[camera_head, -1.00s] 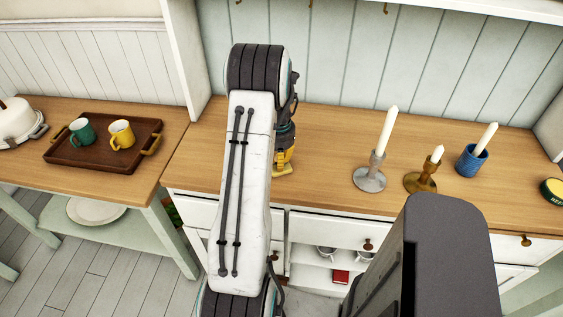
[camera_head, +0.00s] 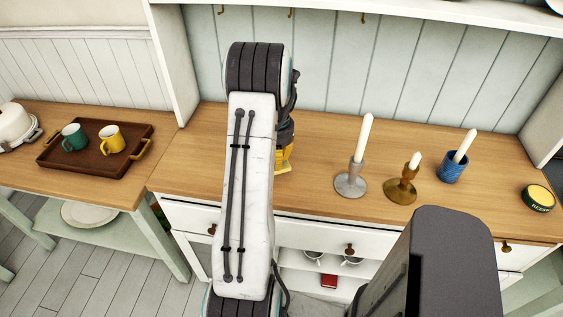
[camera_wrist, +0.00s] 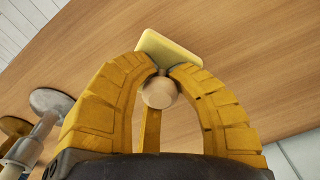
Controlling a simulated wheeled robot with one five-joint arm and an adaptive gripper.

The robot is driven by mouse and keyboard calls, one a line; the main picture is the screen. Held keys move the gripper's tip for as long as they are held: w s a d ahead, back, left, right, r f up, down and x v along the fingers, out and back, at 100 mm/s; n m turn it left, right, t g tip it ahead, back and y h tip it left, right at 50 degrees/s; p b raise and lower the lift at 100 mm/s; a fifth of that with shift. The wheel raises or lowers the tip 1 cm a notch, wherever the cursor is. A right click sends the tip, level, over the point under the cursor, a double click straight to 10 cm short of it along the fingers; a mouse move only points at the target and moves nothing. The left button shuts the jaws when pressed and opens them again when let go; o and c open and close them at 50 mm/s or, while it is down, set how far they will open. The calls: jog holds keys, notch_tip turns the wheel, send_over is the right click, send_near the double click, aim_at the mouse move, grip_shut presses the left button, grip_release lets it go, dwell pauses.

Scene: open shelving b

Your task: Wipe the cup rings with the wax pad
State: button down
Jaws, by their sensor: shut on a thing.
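My gripper (camera_head: 284,158) is mostly hidden behind my arm in the head view, low over the wooden counter (camera_head: 320,140). In the wrist view its yellow fingers (camera_wrist: 164,72) are shut around the round wooden knob (camera_wrist: 160,93) of the pale yellow wax pad (camera_wrist: 167,50). The pad is over the wood. I cannot tell whether it touches the surface. I make out no cup rings on the visible wood. Part of the counter is hidden behind my arm.
Right of my gripper stand a silver candlestick (camera_head: 351,184), a brass candlestick (camera_head: 402,190), a blue candle cup (camera_head: 453,166) and a round tin (camera_head: 538,197). A brown tray (camera_head: 96,166) with green and yellow mugs sits on the left table. The back wall bounds the counter.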

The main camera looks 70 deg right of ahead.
jog(key=shift+r+p, duration=1.05)
jog(key=shift+r, duration=0.85)
jog(key=shift+w, duration=0.1)
